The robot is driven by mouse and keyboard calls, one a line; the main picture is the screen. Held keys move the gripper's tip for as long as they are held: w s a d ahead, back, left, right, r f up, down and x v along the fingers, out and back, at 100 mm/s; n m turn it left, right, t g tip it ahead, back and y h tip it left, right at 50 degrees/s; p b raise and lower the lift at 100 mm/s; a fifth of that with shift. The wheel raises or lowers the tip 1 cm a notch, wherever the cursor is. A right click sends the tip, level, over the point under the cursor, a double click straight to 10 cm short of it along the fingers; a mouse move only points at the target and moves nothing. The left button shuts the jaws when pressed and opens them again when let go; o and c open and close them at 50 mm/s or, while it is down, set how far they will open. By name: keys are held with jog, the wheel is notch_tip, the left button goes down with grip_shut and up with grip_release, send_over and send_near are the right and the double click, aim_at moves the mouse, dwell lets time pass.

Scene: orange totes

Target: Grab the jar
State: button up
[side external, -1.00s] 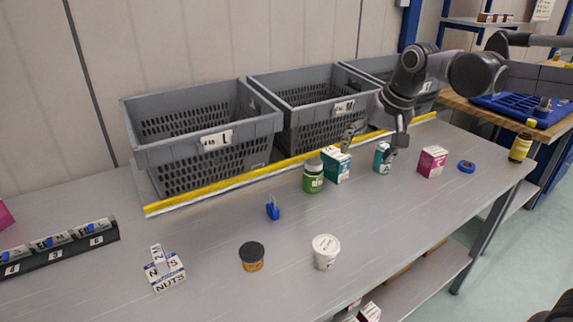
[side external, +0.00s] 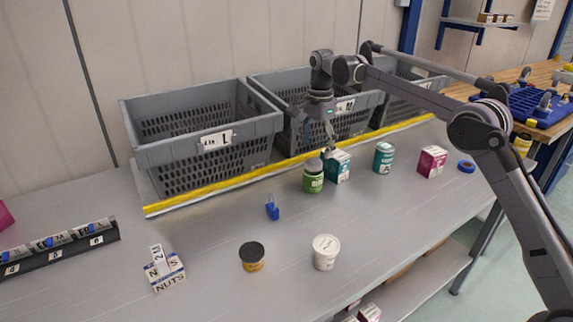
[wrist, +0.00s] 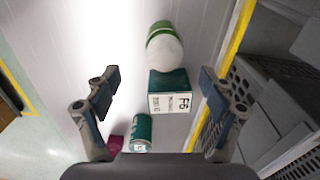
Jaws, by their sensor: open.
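Several jar-like things stand on the grey bench. A green jar (side external: 313,180) with a grey lid stands beside a teal and white box (side external: 338,166). A small amber jar (side external: 252,261) with a black lid and a white tub (side external: 326,254) stand nearer the front. My gripper (side external: 318,140) is open and empty, above the green jar and the teal box. In the wrist view, the green jar (wrist: 163,45) shows its pale lid, beyond the teal box (wrist: 170,92); the box lies between my open fingers (wrist: 158,85) in that picture.
Grey baskets (side external: 205,110) line the back behind a yellow strip (side external: 215,185). A teal can (side external: 384,158), a pink box (side external: 432,161) and blue tape (side external: 467,166) stand to the right. A blue clip-like item (side external: 272,208) and NUTS boxes (side external: 166,272) are left.

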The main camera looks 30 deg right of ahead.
aim_at(313, 177)
jog(key=shift+w+f, duration=0.2)
jog(key=shift+f, duration=0.35)
jog(key=shift+w+a+f, duration=0.1)
jog(key=shift+f, duration=2.5)
jog(key=shift+w+f, duration=0.1)
jog(key=shift+f, duration=2.45)
jog(key=c, duration=1.6)
